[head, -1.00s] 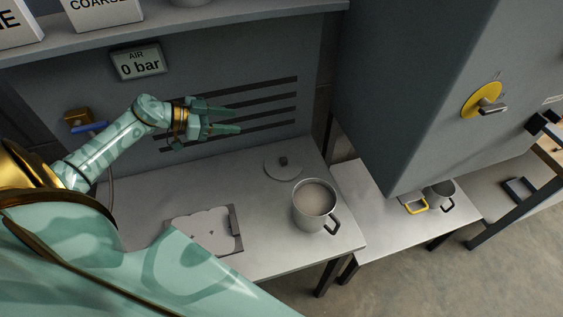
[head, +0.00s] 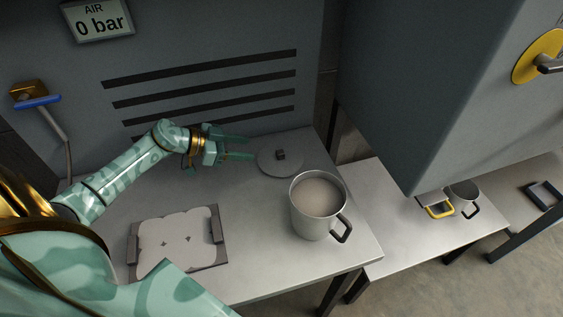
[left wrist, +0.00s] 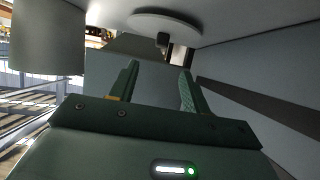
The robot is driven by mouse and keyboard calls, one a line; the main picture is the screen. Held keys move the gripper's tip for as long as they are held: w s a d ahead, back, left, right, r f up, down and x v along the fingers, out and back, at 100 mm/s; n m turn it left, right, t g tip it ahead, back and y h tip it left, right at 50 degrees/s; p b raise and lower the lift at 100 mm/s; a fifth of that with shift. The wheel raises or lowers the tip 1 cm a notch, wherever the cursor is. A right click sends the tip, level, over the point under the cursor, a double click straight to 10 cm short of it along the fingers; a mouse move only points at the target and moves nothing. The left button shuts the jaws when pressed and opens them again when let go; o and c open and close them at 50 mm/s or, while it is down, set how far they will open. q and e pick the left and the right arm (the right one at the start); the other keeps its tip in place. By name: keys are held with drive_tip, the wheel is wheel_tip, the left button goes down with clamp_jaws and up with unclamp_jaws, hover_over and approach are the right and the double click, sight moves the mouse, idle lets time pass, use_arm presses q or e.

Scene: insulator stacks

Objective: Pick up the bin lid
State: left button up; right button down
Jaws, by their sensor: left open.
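The bin lid (head: 279,163) is a grey disc with a small dark knob, lying flat on the grey bench near its back edge, behind the mug. It also shows in the left wrist view (left wrist: 150,21), with its knob ahead of my fingers. My left gripper (head: 252,148) is open and empty. Its fingers point right toward the lid, just left of the knob, and seem a little above the bench. In the left wrist view the two fingers (left wrist: 158,76) stand apart with nothing between them. My right gripper is not in view.
A large metal mug (head: 318,208) filled with beige stuff stands in front of the lid. The slotted back panel (head: 210,84) rises close behind my left arm. A grey cabinet (head: 400,80) stands right.

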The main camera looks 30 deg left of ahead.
sight(277, 152)
use_arm(q)
drive_tip(key=b+x, duration=0.1)
drive_tip(key=x, duration=0.4)
drive_tip(key=shift+w+d+f, duration=0.15)
drive_tip(key=shift+w, duration=0.1)
drive_tip(key=b+x, duration=0.1)
drive_tip(key=x, duration=0.1)
drive_tip(key=b+x, duration=0.1)
drive_tip(key=x, duration=0.1)
drive_tip(key=shift+w+d+f+b, duration=0.1)
drive_tip(key=shift+w+f+b, duration=0.1)
drive_tip(key=shift+f+b, duration=0.2)
drive_tip(key=shift+w+d, duration=0.15)
drive_tip(key=shift+w, duration=0.05)
drive_tip(key=shift+r, duration=0.1)
clamp_jaws()
